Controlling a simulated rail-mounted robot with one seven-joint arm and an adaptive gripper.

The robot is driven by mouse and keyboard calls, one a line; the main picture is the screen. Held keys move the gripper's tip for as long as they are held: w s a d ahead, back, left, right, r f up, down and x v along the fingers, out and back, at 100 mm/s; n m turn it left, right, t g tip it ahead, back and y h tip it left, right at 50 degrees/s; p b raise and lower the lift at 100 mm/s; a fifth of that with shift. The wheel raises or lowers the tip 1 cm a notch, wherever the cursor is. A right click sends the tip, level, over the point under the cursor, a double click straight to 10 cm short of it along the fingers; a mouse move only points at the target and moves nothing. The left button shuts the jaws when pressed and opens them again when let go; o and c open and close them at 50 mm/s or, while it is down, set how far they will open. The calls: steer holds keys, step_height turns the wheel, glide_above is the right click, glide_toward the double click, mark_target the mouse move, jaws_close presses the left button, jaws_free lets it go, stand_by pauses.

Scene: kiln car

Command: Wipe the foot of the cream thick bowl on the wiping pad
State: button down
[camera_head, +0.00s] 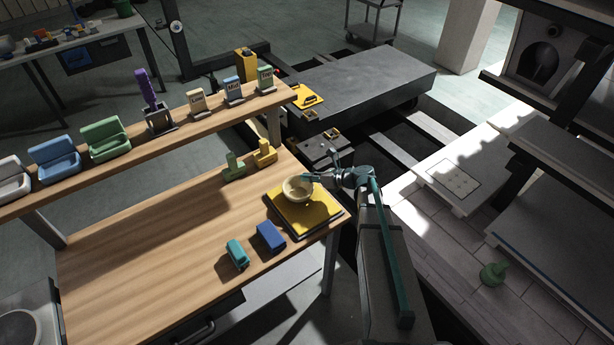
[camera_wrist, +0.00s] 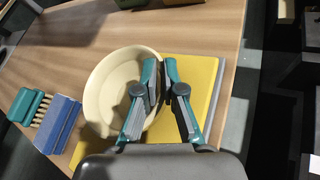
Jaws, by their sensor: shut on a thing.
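The cream thick bowl (camera_head: 298,189) is upright at the yellow wiping pad (camera_head: 306,215), over its upper left part. In the wrist view the bowl (camera_wrist: 104,92) covers the left part of the pad (camera_wrist: 194,73). In the wrist view my gripper's fingers (camera_wrist: 161,64) straddle the bowl's right rim, one inside and one outside. The bowl's foot is hidden below it, so I cannot tell whether it touches the pad.
A blue block (camera_head: 270,236) and a teal brush (camera_head: 238,254) lie left of the pad. Green (camera_head: 233,167) and yellow (camera_head: 264,153) pieces stand behind it. A raised shelf (camera_head: 150,140) holds coloured bins and labelled cards. The table's left middle is clear.

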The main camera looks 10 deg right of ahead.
steer(key=shift+s+d, duration=0.25)
steer(key=shift+s, duration=0.45)
steer(key=shift+s+d, duration=0.25)
steer(key=shift+s, duration=0.45)
steer(key=shift+s, duration=0.1)
steer(key=shift+s+d, duration=0.35)
steer(key=shift+s, duration=0.5)
steer(key=shift+s+d, duration=0.3)
steer(key=shift+s, duration=0.55)
steer(key=shift+w+a+r+p, duration=0.15)
steer(key=shift+w+a, duration=0.2)
steer(key=shift+w, duration=0.6)
steer(key=shift+w+a+f+p, duration=0.15)
steer(key=shift+w+a, duration=0.2)
steer(key=shift+w, duration=0.6)
steer(key=shift+r, duration=0.1)
steer(key=shift+r+p, duration=0.5)
steer(key=shift+r, duration=0.85)
step_height(320, 180, up, 4)
steer(key=shift+r, duration=0.15)
